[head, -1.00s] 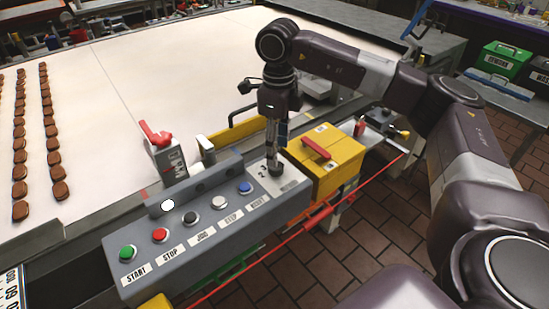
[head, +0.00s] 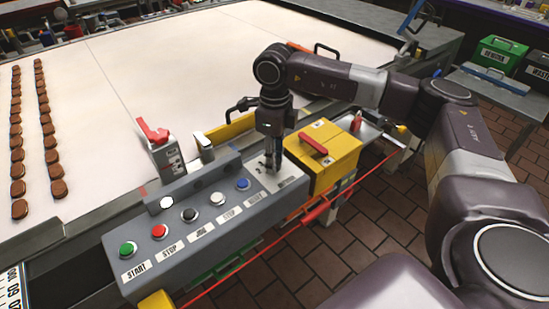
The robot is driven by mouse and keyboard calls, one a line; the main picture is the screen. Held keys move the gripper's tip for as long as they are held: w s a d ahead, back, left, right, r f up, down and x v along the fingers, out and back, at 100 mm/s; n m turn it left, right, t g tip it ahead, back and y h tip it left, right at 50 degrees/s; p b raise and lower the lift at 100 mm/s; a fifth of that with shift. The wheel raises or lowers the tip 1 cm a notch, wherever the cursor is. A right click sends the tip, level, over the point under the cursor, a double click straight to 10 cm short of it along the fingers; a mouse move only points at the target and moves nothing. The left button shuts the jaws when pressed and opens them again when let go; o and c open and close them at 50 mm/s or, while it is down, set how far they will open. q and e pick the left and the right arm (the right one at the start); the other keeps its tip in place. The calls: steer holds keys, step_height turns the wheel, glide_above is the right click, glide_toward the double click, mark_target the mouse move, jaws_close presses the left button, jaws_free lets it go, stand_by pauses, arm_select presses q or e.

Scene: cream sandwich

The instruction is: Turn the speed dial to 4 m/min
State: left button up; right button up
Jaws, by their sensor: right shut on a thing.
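The grey control box (head: 190,232) stands along the near edge of the conveyor. The speed dial is on the pale plate (head: 288,180) at the box's right end. It is mostly hidden by my right gripper (head: 271,168), which points straight down and is shut on it. The numbers on the plate are too small and covered to read, so I cannot tell the dial's setting. My left gripper is not in view.
A row of buttons, with green (head: 127,249) at the left and blue (head: 242,184) nearest the dial, sits beside the gripper. A yellow box (head: 335,160) stands close on the right. A red-handled switch (head: 155,134) stands behind. Brown biscuits (head: 55,160) lie on the white belt (head: 180,70).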

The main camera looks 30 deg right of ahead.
steer(key=shift+c, duration=0.8)
steer(key=shift+m, duration=0.4)
steer(key=m+b, duration=0.1)
steer(key=m, duration=0.1)
steer(key=shift+m, duration=0.4)
steer(key=shift+a+r+m+b, duration=0.15)
steer(key=shift+m+b, duration=0.2)
steer(key=shift+m, duration=1.75)
steer(key=o, duration=1.2)
steer(key=shift+c, duration=0.2)
